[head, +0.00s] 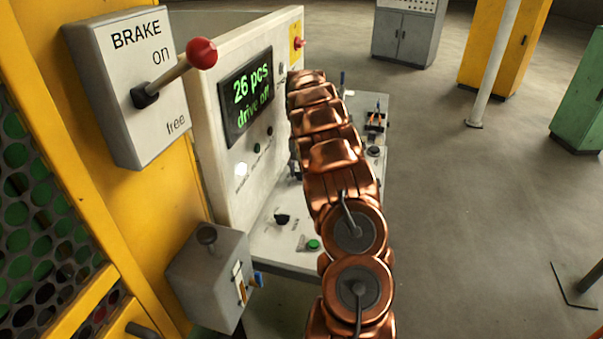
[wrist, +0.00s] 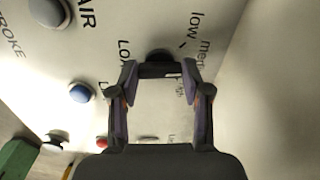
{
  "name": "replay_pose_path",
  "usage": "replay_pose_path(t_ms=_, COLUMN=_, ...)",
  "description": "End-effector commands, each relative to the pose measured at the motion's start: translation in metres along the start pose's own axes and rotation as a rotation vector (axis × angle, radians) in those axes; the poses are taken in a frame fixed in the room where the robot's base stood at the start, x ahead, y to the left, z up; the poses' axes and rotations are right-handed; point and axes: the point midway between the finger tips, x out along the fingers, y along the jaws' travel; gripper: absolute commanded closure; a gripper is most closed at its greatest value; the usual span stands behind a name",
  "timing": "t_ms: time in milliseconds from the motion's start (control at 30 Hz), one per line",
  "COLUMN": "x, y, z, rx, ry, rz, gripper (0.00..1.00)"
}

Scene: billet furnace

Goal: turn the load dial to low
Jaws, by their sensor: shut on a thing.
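The load dial (wrist: 159,55) is a dark knob on the pale panel, at the upper middle of the wrist view. Lettering starting "LO" is at its left; "low" and a partly cut-off second word are above and to its right. My gripper (wrist: 160,69) has its two fingers on either side of the dial and is shut on it. The fingers hide part of the knob, and I cannot tell which mark it points to. In the head view my copper-coloured arm hides the gripper and dial.
Blue (wrist: 80,93) and grey (wrist: 48,12) buttons sit left of the dial. In the head view, the display (head: 246,97) reads "26 pcs drive on". A brake box (head: 130,85) with a red-knobbed lever stands at the left.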

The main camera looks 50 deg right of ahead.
Motion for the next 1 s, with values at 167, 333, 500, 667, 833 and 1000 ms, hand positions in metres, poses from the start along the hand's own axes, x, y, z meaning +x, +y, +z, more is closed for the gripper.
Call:
replay_pose_path(t_ms=167, x=0.0071, y=-0.0017, z=0.0008, rx=-0.134, ry=-0.002, rz=-0.001, gripper=0.87)
replay_pose_path(t_ms=333, x=0.0068, y=-0.0017, z=0.0004, rx=-0.283, ry=-0.001, rz=-0.002, gripper=0.87)
replay_pose_path(t_ms=500, x=0.0051, y=-0.0011, z=0.0006, rx=-0.421, ry=-0.002, rz=-0.001, gripper=0.87)
replay_pose_path(t_ms=667, x=0.0033, y=-0.0008, z=-0.0004, rx=-0.528, ry=0.001, rz=-0.001, gripper=0.87)
replay_pose_path(t_ms=833, x=0.0022, y=-0.0004, z=-0.0002, rx=-0.612, ry=0.0, rz=0.001, gripper=0.87)
replay_pose_path(t_ms=1000, x=0.0015, y=-0.0002, z=0.0003, rx=-0.66, ry=-0.002, rz=-0.001, gripper=0.87)
